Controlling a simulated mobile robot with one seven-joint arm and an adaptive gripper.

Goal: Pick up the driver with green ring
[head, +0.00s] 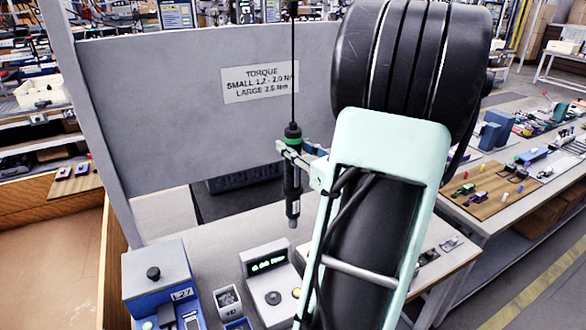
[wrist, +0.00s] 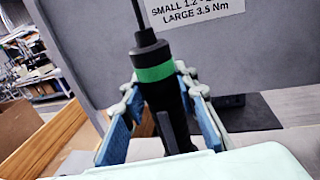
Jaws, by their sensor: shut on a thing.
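The black driver with the green ring (head: 292,185) hangs upright on a black cable in the head view, above the workbench. The wrist view shows its black body and green ring (wrist: 155,73) close up. My gripper (head: 299,158) reaches it from the right, with its fingers on either side of the driver just below the ring. In the wrist view my gripper's blue-padded fingers (wrist: 160,118) flank the driver's body, and it is shut on the driver. The driver's lower end is hidden in the wrist view but shows free above the bench in the head view.
A grey panel (head: 190,110) with a torque label (head: 259,82) stands behind the driver. On the bench (head: 200,258) below are a grey display box (head: 270,285) reading about 0.00 Nm and a blue box with a black knob (head: 158,283). Another table (head: 535,190) with small parts stands at right.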

